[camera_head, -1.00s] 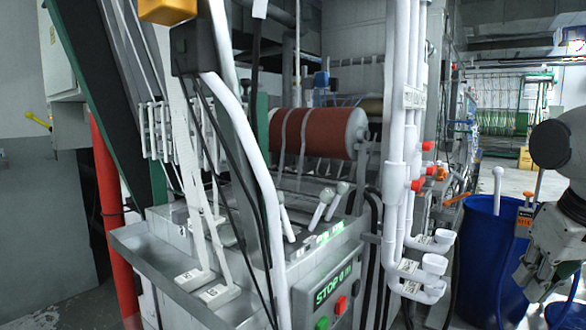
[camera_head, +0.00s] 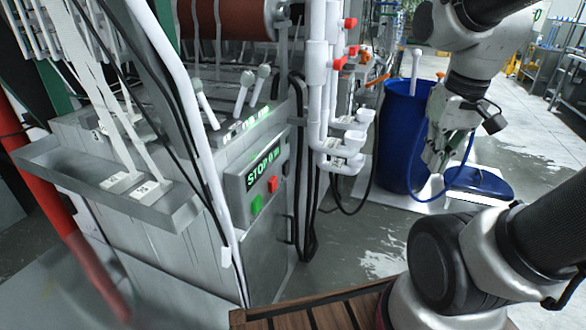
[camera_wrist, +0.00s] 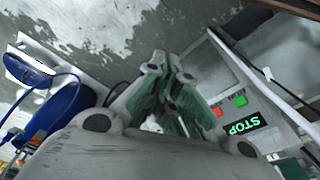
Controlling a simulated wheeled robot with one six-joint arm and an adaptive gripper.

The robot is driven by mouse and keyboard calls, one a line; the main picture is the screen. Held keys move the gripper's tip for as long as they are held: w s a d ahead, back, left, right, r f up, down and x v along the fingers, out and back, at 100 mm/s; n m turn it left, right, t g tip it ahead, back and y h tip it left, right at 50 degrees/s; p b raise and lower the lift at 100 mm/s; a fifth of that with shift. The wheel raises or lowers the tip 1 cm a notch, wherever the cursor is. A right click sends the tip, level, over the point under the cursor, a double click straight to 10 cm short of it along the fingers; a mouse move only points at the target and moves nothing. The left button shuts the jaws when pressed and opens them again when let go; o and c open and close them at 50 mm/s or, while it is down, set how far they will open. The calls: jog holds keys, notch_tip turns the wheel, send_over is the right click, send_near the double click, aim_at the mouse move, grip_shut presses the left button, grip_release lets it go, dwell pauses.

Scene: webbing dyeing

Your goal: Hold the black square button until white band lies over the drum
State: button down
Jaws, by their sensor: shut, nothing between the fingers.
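The control panel (camera_head: 262,180) has a lit green STOP display, a green button (camera_head: 256,204) and a red button (camera_head: 273,184). A small dark spot (camera_head: 285,168) beside the red button may be the black square button; I cannot tell. The red-brown drum (camera_head: 240,20) is cut off at the top edge, with pale bands (camera_head: 217,18) across it. White bands (camera_head: 108,85) run down at the left to a metal tray. My gripper (camera_head: 431,163) is shut and empty, right of the panel and apart from it. The wrist view shows its fingertips (camera_wrist: 155,68) left of the panel.
White pipes (camera_head: 318,90) stand between panel and barrel. A slatted wooden surface (camera_head: 310,312) is at the bottom. Wet floor (camera_head: 360,245) in front of the panel is clear.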

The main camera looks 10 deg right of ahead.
jog(key=w+a+f+m+g+y, duration=0.1)
jog(key=w+a+f+m+y, duration=0.3)
jog(key=f, duration=0.4)
jog(key=w+a+f+m+g+y, duration=0.1)
jog(key=w+f+m+y, duration=0.1)
jog(key=f+m+y, duration=0.4)
jog(key=w+a+f+m+g+y, duration=0.1)
jog(key=w+a+f+m+y, duration=0.3)
jog(key=f, duration=0.5)
jog(key=w+f+m+t+y, duration=0.1)
jog(key=w+f+m+t, duration=0.4)
jog(key=w+m+t, duration=0.25)
jog(key=w+d+r+m+t, duration=0.1)
jog(key=w+r+m+t, duration=0.1)
jog(key=w, duration=0.7)
jog(key=shift+w+d+r+t, duration=0.25)
jog(key=shift+r+t, duration=0.5)
jog(key=shift+t, duration=0.5)
send_near(288, 171)
jog(key=x, duration=0.7)
